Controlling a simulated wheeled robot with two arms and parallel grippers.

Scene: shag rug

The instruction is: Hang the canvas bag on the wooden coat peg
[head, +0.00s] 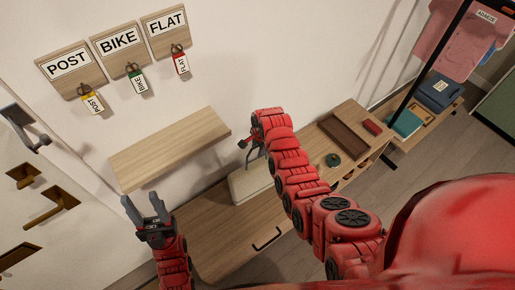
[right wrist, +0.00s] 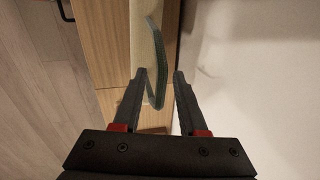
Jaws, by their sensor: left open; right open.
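The cream canvas bag (head: 252,182) stands on the wooden bench beneath the wall shelf. My right gripper (head: 246,150) is open above it, its fingers partly hidden by my arm. In the right wrist view the bag (right wrist: 143,45) shows as a pale strip. Its grey-green handle (right wrist: 158,95) loops between the open fingers of my right gripper (right wrist: 159,76), not clamped. My left gripper (head: 146,207) is open and empty at the left end of the bench. Brown wooden pegs (head: 57,202) stick out from the white surface at far left; I cannot tell which is the coat peg.
A wall shelf (head: 170,148) juts out left of my right gripper. A grey metal hook or handle (head: 27,127) is at far left. A brown tray (head: 347,134), a red box (head: 372,127) and a dark green round item (head: 333,160) lie further right on the bench (head: 205,218).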

